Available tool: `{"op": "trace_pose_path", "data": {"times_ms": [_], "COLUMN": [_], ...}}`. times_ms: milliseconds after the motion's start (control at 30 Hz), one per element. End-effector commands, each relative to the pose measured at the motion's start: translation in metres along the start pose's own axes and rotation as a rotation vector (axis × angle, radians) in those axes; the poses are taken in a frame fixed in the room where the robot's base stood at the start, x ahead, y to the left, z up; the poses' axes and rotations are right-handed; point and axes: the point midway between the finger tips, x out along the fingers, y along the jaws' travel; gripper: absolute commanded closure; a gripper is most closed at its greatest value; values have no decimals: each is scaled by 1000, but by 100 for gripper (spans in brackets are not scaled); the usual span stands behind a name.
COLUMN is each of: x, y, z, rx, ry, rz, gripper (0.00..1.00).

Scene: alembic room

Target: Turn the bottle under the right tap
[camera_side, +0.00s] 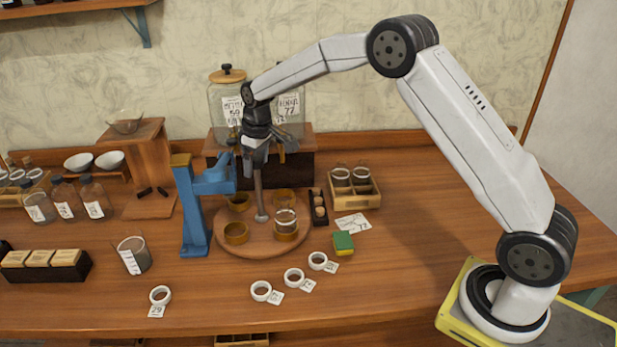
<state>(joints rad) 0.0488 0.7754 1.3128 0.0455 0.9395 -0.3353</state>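A round wooden turntable (262,247) on the bench carries several ring-shaped holders. A clear glass bottle or jar (286,219) stands in the front right holder; the front left holder (236,233) looks empty. Two large labelled glass jars, the left one (222,108) with a wooden lid and the right one (291,105), stand on a raised shelf behind. Their taps are mostly hidden by my wrist. My gripper (256,160) points down above the turntable. A grey rod with a round foot runs from it to the turntable's middle; I cannot tell whether the fingers grip it.
A blue stand (190,210) rises close to the turntable's left. A divided wooden box (354,190) with jars, a dark narrow rack (318,207) and a green-yellow sponge (343,243) sit to its right. White rings (261,291) with tags lie in front.

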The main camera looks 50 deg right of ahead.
Motion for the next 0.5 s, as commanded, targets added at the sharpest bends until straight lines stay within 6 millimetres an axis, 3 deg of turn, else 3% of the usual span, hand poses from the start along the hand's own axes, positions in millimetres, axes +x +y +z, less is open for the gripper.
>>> {"op": "trace_pose_path", "data": {"times_ms": [33,200,267,500], "x": [0,0,0,0], "y": [0,0,0,0], "z": [0,0,0,0], "rx": [0,0,0,-2], "ry": [0,0,0,0], "rz": [0,0,0,0], "gripper": [32,86,100,100]}}
